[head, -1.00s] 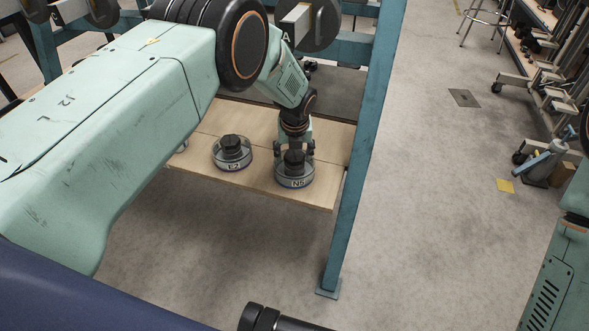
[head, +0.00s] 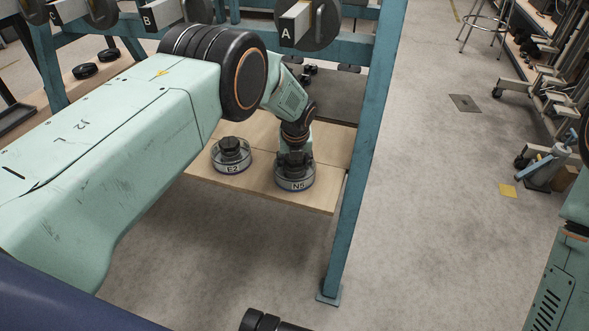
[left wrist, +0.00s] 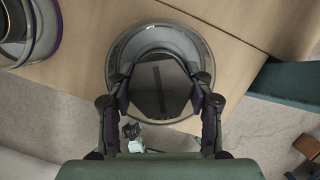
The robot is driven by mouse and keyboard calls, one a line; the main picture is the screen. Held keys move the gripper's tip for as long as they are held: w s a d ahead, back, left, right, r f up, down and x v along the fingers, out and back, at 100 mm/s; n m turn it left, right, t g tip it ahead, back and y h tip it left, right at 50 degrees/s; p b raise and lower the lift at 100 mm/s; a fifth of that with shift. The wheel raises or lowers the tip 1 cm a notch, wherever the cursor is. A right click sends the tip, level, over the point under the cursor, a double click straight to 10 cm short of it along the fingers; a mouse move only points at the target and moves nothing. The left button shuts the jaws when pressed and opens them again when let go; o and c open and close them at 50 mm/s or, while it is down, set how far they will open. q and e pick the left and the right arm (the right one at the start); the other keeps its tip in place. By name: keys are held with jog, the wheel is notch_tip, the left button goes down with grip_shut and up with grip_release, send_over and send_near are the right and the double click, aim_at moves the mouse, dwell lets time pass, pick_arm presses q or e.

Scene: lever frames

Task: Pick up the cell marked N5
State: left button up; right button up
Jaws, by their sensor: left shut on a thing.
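The cell marked N5 (head: 295,184) is a round clear-and-grey puck with a dark knob on top. It sits on the wooden shelf near its front right corner. My left gripper (head: 295,157) is over it, with its fingers down at the knob. In the left wrist view the cell's rim (left wrist: 125,48) surrounds a dark hexagonal knob (left wrist: 161,90). The fingers of my left gripper (left wrist: 161,92) are shut on the knob from both sides. I cannot tell a gap between the cell and the shelf. My right gripper is not clearly in view.
A second cell marked E2 (head: 231,163) stands on the wooden shelf (head: 240,187), left of N5; it is partly seen in the left wrist view (left wrist: 18,35). A teal frame post (head: 353,195) rises close on the right. A block marked A (head: 294,24) hangs above.

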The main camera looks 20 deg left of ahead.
pick_arm(q)
grip_shut()
jog(key=shift+w, duration=0.1)
jog(key=shift+r+p, duration=0.35)
jog(key=shift+r, duration=0.35)
notch_tip(320, 180, up, 3)
jog(key=shift+w+f+p, duration=0.1)
jog(key=shift+f+p, duration=0.05)
jog(key=shift+p, duration=0.6)
jog(key=s+p, duration=0.1)
jog(key=s, duration=0.3)
jog(key=s+p, duration=0.1)
jog(key=s, duration=0.3)
jog(key=shift+s+a+f+p, duration=0.15)
jog(key=shift+s+p, duration=0.1)
jog(key=shift+p, duration=0.1)
jog(key=s+b, duration=0.6)
jog(key=s, duration=0.3)
jog(key=shift+s+a+f+b, duration=0.15)
jog(key=shift+s+b, duration=0.2)
jog(key=shift+b, duration=0.05)
